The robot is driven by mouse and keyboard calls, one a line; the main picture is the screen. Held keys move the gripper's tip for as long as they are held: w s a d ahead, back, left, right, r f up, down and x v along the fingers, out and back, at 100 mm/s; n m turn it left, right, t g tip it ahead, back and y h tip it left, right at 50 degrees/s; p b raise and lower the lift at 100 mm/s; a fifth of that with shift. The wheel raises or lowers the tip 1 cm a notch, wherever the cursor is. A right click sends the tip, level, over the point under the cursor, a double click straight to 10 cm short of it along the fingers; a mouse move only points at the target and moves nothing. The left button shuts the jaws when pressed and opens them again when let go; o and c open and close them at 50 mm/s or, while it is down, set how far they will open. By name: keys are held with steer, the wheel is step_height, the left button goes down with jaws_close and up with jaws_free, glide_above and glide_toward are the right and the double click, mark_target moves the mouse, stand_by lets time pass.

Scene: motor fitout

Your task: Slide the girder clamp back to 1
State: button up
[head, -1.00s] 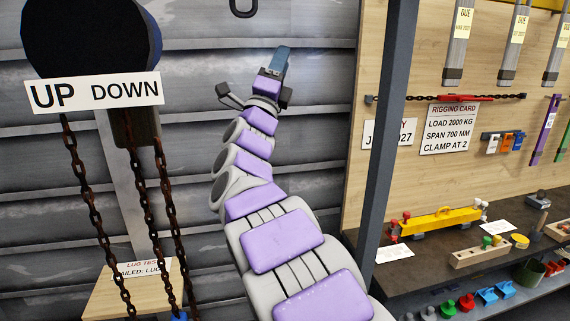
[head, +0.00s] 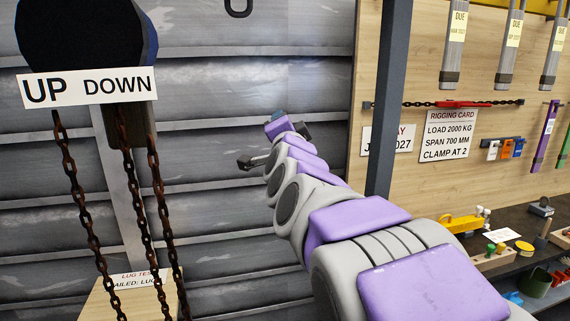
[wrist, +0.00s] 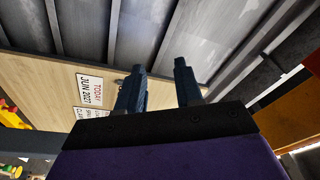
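I cannot make out the girder clamp or a position marked 1 in either view. My gripper (wrist: 158,68) is open and empty in the wrist view, its two dark fingers spread apart against the grey ribbed wall. In the head view my gripper (head: 277,118) is small at the far end of my raised arm, in front of the same wall, and partly hidden by the arm. The rigging card (head: 447,136) on the wooden board reads load 2000 kg, span 700 mm, clamp at 2.
The UP/DOWN sign (head: 87,87) and rusty chains (head: 143,190) hang at left. A dark post (head: 392,100) stands right of my arm. An orange-brown surface (wrist: 290,115) is at the wrist view's right.

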steer(key=s+f+n+g+y, duration=0.1)
steer(key=s+f+n+g, duration=0.1)
steer(key=f, duration=0.4)
steer(key=shift+s+f+n+g+b, duration=0.25)
steer(key=shift+s+n+g+b, duration=0.2)
steer(key=shift+s, duration=0.45)
steer(key=shift+o, duration=0.2)
steer(key=shift+a, duration=0.15)
